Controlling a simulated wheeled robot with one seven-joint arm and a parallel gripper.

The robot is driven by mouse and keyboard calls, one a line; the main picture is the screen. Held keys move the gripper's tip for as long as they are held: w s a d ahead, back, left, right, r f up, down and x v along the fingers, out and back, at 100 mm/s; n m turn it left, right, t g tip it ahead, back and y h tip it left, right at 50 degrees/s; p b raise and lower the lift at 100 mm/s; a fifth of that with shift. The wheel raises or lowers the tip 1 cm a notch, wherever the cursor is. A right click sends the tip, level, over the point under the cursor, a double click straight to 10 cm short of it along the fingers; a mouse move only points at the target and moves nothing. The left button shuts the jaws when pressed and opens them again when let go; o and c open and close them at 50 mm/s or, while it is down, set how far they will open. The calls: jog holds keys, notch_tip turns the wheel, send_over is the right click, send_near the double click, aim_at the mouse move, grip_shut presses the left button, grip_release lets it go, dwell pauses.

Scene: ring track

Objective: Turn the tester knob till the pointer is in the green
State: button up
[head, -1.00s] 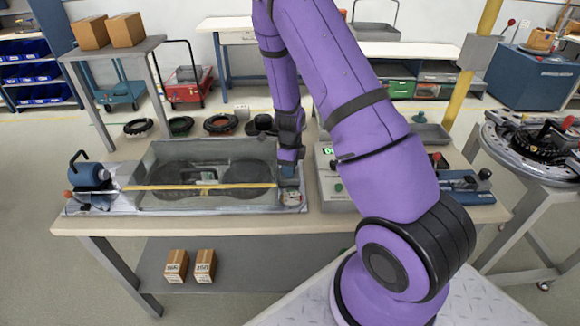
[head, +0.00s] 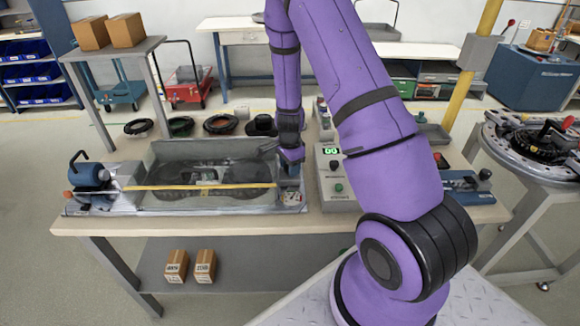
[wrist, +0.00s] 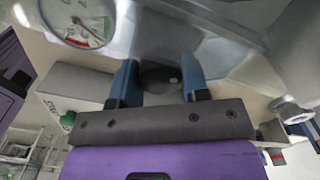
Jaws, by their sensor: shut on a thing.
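The tester knob (wrist: 160,77) is a dark round shape between the two blue fingers of my gripper (wrist: 159,82) in the wrist view. My gripper is shut on it, with a finger on each side. In the head view my gripper (head: 290,171) points down at the right end of the tester, and the knob is hidden there. The white round gauge (wrist: 84,18) has red and green marks on its face at the top left of the wrist view. Its pointer is too blurred to place surely. The gauge (head: 291,198) also shows small in the head view.
The clear-walled tester tank (head: 160,205) fills the left of the bench (head: 235,223). A grey box with a green display (head: 331,152) and buttons stands just right of my gripper.

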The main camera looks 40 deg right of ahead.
jog(key=n, duration=0.3)
jog(key=shift+n, duration=0.5)
jog(key=shift+w, duration=0.1)
jog(key=o, duration=0.9)
jog(key=shift+o, duration=0.2)
